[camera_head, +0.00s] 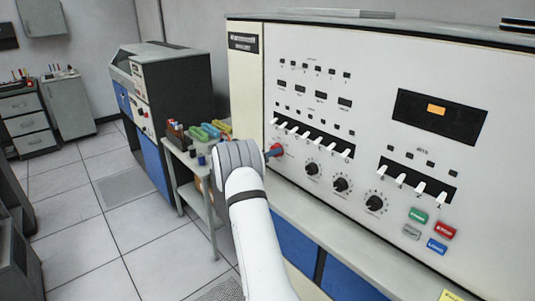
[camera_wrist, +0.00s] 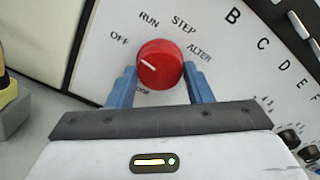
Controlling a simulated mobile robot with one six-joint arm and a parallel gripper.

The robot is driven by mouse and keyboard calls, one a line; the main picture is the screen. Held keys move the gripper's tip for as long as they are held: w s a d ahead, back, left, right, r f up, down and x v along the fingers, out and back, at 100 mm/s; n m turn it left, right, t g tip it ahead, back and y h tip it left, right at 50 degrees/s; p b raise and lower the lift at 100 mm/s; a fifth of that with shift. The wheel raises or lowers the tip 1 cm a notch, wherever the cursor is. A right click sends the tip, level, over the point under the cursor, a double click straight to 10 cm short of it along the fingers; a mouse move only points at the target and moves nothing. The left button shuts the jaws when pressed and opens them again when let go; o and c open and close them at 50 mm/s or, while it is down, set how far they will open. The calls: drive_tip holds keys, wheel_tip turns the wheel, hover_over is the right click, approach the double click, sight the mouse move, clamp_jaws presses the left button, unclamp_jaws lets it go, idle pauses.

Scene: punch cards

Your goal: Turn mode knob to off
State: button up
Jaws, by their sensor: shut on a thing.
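The mode knob (camera_wrist: 165,62) is round and red with a white pointer line. It sits on the pale panel among the labels OFF, RUN, STEP and ALTER, with a partly hidden label below. In the head view, the red knob (camera_head: 277,150) shows just beyond my gripper (camera_head: 270,154), at the panel's left part.
Black knobs (camera_head: 341,185) and rows of white toggle switches (camera_head: 312,139) lie to the right on the panel. Coloured buttons (camera_head: 445,231) are farther right. A small side table (camera_head: 196,171) with coloured items stands left of the arm. Open tiled floor (camera_head: 95,215) lies to the left.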

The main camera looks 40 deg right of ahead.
drive_tip(key=shift+s+d+r+n, duration=0.1)
drive_tip(key=shift+d+r+n, duration=0.15)
drive_tip(key=shift+n, duration=0.35)
drive_tip(key=o, duration=0.8)
drive_tip(key=shift+d+f, duration=0.15)
drive_tip(key=shift+o, duration=1)
drive_tip(key=shift+a, duration=0.2)
drive_tip(key=shift+f, duration=0.1)
drive_tip(key=a+b, duration=0.2)
drive_tip(key=a, duration=0.5)
drive_tip(key=shift+s+a, duration=0.25)
drive_tip(key=shift+a, duration=0.1)
